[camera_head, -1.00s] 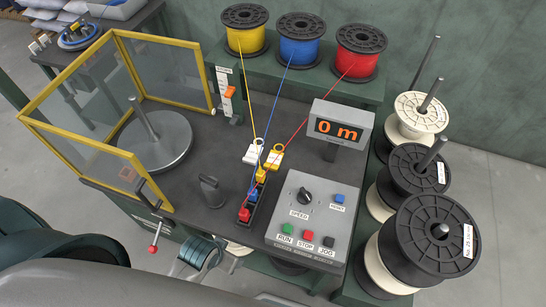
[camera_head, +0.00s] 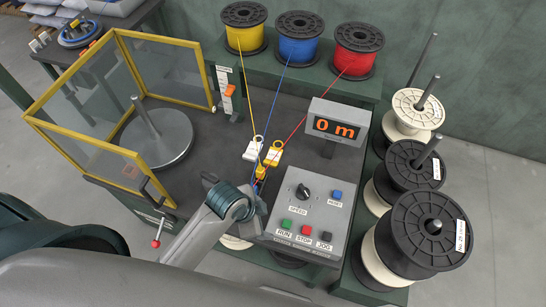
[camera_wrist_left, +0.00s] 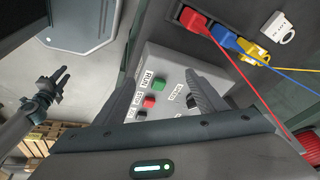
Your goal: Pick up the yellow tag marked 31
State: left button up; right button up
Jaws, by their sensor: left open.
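The yellow tag (camera_head: 272,156) lies at the middle of the dark bench, beside a white tag (camera_head: 254,149) on its left. Any number on it is too small to read. In the left wrist view the yellow tag (camera_wrist_left: 258,51) is at the upper right, by the yellow connector, below the white tag (camera_wrist_left: 281,28). My left gripper (camera_wrist_left: 162,86) is open and empty over the control box, apart from the tag. In the head view my left wrist hides its fingers and part of the connector row. What looks like my right gripper (camera_wrist_left: 55,82) shows in the wrist view, far left; its opening is unclear.
The control box (camera_head: 318,212) with RUN, STOP and JOG buttons stands just right of the tags. The length display (camera_head: 336,123) is behind it. Yellow, blue and red wires run taut from the back spools to the connectors. A yellow-framed guard (camera_head: 95,157) is at left.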

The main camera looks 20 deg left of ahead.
pick_arm(q)
jog(key=w+d+m, duration=0.1)
jog(key=w+m, duration=0.1)
jog(key=w+d+m, duration=0.1)
jog(key=w+m, duration=0.1)
jog(key=m, duration=0.1)
jog(key=w+d+m, duration=0.1)
jog(key=w+m, duration=0.1)
jog(key=w, duration=0.1)
jog(key=shift+w+d+f+g, duration=0.1)
jog(key=shift+d+f+g, duration=0.15)
jog(key=shift+d+g, duration=0.15)
jog(key=w+m, duration=0.3)
jog(key=w+m+g, duration=0.1)
jog(key=w+m, duration=0.2)
jog(key=m, duration=0.1)
jog(key=shift+w+a+r, duration=0.1)
jog(key=shift+w+a, duration=0.1)
jog(key=shift+w, duration=0.15)
jog(key=w+a+r+m+g+y, duration=0.1)
jog(key=w+a+r+m+y, duration=0.1)
jog(key=w+a+r+m, duration=0.3)
jog(key=w+a+m, duration=0.4)
jog(key=w+m, duration=0.1)
jog(key=w, duration=0.3)
jog(key=shift+a+r+y, duration=0.15)
jog(key=shift+y, duration=0.25)
